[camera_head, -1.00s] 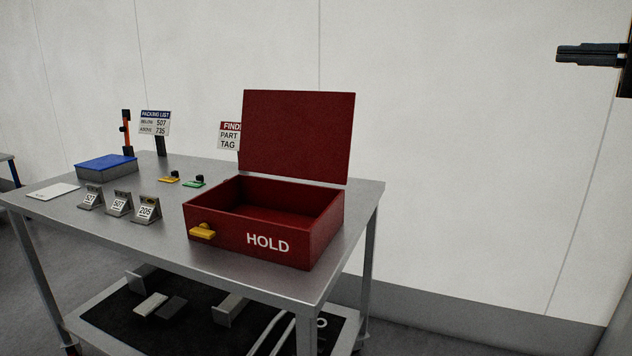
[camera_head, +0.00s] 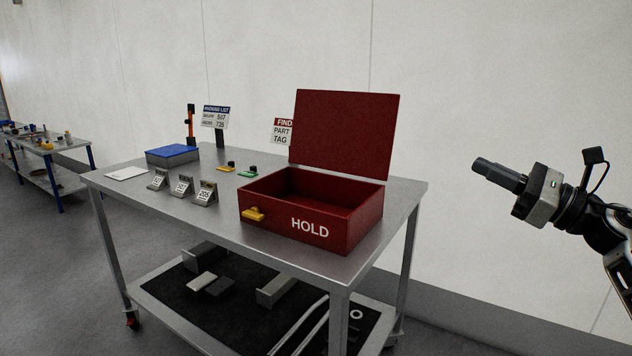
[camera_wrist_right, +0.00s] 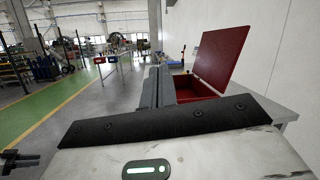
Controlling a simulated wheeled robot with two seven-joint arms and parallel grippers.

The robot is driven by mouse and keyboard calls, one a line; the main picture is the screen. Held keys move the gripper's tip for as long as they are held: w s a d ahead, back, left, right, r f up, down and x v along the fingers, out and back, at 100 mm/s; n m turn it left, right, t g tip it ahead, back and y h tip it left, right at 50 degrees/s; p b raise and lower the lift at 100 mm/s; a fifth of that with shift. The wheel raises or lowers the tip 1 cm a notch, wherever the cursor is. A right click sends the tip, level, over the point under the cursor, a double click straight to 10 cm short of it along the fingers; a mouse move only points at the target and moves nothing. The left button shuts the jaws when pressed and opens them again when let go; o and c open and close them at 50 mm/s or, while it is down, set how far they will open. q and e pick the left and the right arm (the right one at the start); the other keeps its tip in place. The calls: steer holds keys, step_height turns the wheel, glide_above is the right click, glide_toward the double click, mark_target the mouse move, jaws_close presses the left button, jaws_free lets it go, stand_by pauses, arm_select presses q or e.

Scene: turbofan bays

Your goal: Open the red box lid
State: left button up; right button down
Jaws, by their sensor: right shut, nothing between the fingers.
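The red box (camera_head: 270,222) marked HOLD stands on the metal cart near its right end. Its red lid (camera_head: 343,132) stands raised at the back, leaning slightly backward, and the inside of the box looks empty. A yellow latch (camera_head: 253,213) is on the box's front. My right gripper (camera_head: 484,166) is shut and empty, in the air to the right of the cart, clear of the box. In the right wrist view the raised lid (camera_wrist_right: 222,55) shows beyond my gripper (camera_wrist_right: 157,85).
The metal cart top (camera_head: 225,222) also holds a blue-topped box (camera_head: 172,154), several numbered stands (camera_head: 182,187), a packing list sign (camera_head: 215,117) and a FIND PART TAG sign (camera_head: 282,131). Another table (camera_head: 45,150) stands at far left. A white wall is behind.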

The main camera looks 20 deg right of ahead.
steer(key=s+a+f+m+t+h, duration=0.1)
steer(key=a+f+m+h, duration=0.4)
steer(key=f+m, duration=0.75)
steer(key=s+a+f+m+h, duration=0.1)
steer(key=a+f+m+h, duration=0.3)
steer(key=a+f+m, duration=0.65)
steer(key=s+a+f+m+g+p, duration=0.1)
steer(key=s+a+f+m+g, duration=0.7)
steer(key=s+a+f+m, duration=0.7)
steer(key=a+f+m, duration=0.1)
steer(key=m, duration=0.3)
steer(key=shift+f+m+y, duration=0.2)
steer(key=shift+m+y, duration=0.1)
steer(key=shift+y, duration=0.1)
